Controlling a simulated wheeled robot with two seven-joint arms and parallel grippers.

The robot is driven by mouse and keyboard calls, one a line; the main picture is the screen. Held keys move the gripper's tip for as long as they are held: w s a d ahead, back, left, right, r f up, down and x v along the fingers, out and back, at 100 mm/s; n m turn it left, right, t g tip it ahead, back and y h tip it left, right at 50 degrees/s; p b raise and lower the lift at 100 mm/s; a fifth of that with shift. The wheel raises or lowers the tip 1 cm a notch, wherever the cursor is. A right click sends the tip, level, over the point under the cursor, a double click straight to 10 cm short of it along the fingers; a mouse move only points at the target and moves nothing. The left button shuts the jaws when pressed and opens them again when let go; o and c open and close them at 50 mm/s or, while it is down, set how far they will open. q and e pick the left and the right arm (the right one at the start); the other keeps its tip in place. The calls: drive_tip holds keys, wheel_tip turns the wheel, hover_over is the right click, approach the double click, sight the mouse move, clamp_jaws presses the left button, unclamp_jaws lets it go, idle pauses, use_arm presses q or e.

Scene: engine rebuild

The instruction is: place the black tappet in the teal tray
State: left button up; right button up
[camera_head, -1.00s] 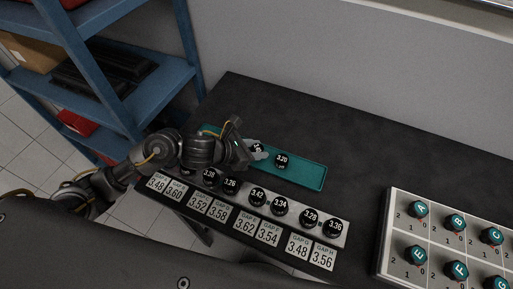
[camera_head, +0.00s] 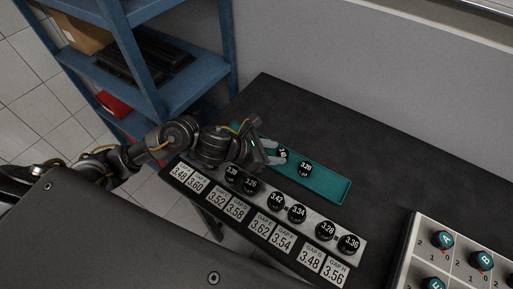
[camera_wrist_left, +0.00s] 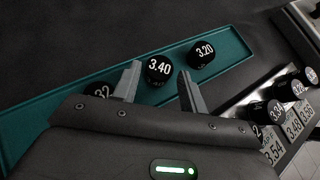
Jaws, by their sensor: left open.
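The teal tray (camera_head: 333,187) lies on the dark bench behind the row of tappets. Black tappet 3.20 (camera_head: 305,169) sits in it; in the left wrist view it is at upper right (camera_wrist_left: 202,53). Black tappet 3.40 (camera_wrist_left: 158,70) is also in the tray, and shows partly beside my fingers in the head view (camera_head: 283,153). A third black tappet (camera_wrist_left: 99,90) is partly hidden by my left finger. My left gripper (camera_head: 274,154) is open over the tray. In the wrist view its fingertips (camera_wrist_left: 160,74) lie either side of tappet 3.40; contact cannot be told. My right gripper is out of view.
A pale rack (camera_head: 312,228) holds several black tappets in front of the tray, with gap labels (camera_head: 270,230) along its front. A board with lettered teal knobs (camera_head: 424,243) stands at right. A blue shelf (camera_head: 180,88) is at left. The bench's back right is clear.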

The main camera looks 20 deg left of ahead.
use_arm(q)
drive_tip(key=v, duration=0.8)
drive_tip(key=shift+s+a+r, duration=0.2)
drive_tip(key=shift+s, duration=0.1)
